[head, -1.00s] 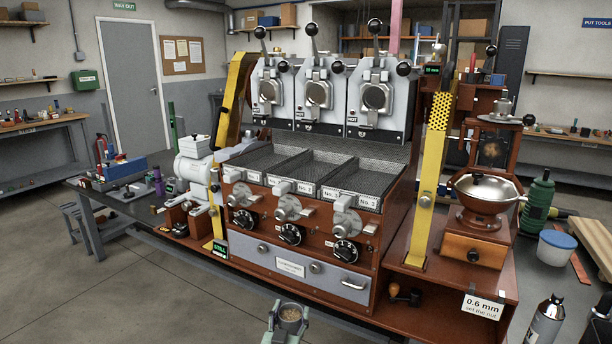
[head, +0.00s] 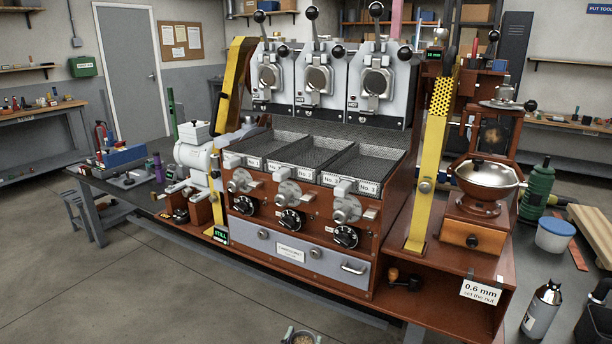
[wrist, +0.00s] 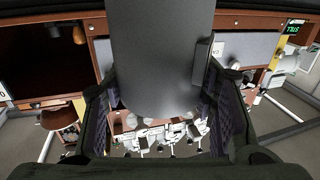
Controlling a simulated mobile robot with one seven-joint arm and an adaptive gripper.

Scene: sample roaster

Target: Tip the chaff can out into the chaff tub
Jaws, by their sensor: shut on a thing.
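The chaff can is a plain grey metal cylinder (wrist: 160,55) that fills the upper middle of the wrist view. My gripper (wrist: 158,98) is shut on it, with a dark padded finger on each side. The can looks upright there. My gripper is mostly cut off in that view.
The sample roaster (head: 325,205) with its drawer stands ahead on a bench. A grinder (head: 488,190) stands to its right. A metal bottle (head: 541,311) and a dark bin (head: 596,322) are at the lower right.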

